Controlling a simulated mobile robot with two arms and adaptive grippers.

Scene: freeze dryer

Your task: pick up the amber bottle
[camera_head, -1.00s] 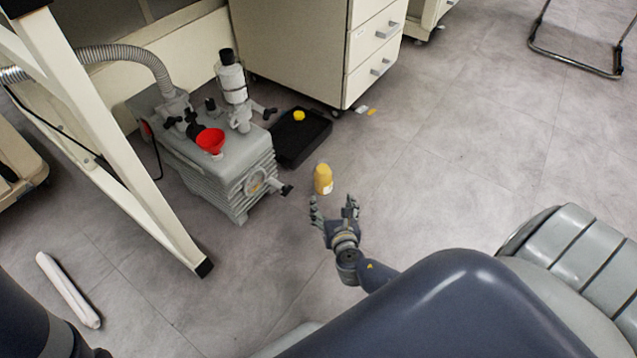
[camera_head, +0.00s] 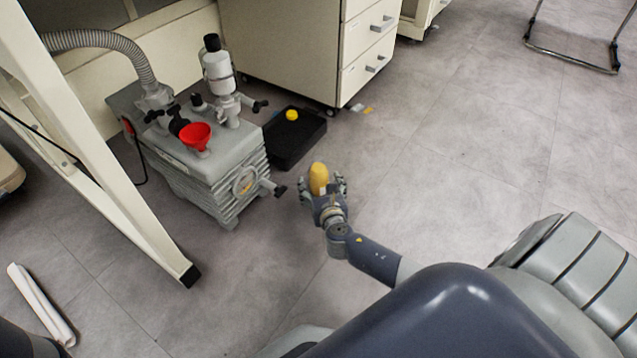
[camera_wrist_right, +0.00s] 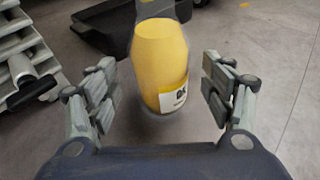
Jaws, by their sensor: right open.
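The amber bottle (camera_head: 318,177) is a yellow-orange bottle in the head view, on the floor right of the pump. In the right wrist view the bottle (camera_wrist_right: 160,62) stands centred between the fingers, with a white label low on its side and a clear, hazy outer edge. My right gripper (camera_head: 323,190) is around the bottle in the head view, its fingers hiding the lower part. In the right wrist view the right gripper (camera_wrist_right: 165,92) is open, with a gap between the bottle and each finger. My left gripper is not in view.
A grey vacuum pump (camera_head: 215,165) with a red funnel (camera_head: 196,136) stands left of the bottle. A black tray (camera_head: 296,146) with a yellow cap (camera_head: 292,115) lies behind it. A cream frame leg (camera_head: 140,215) stands at left.

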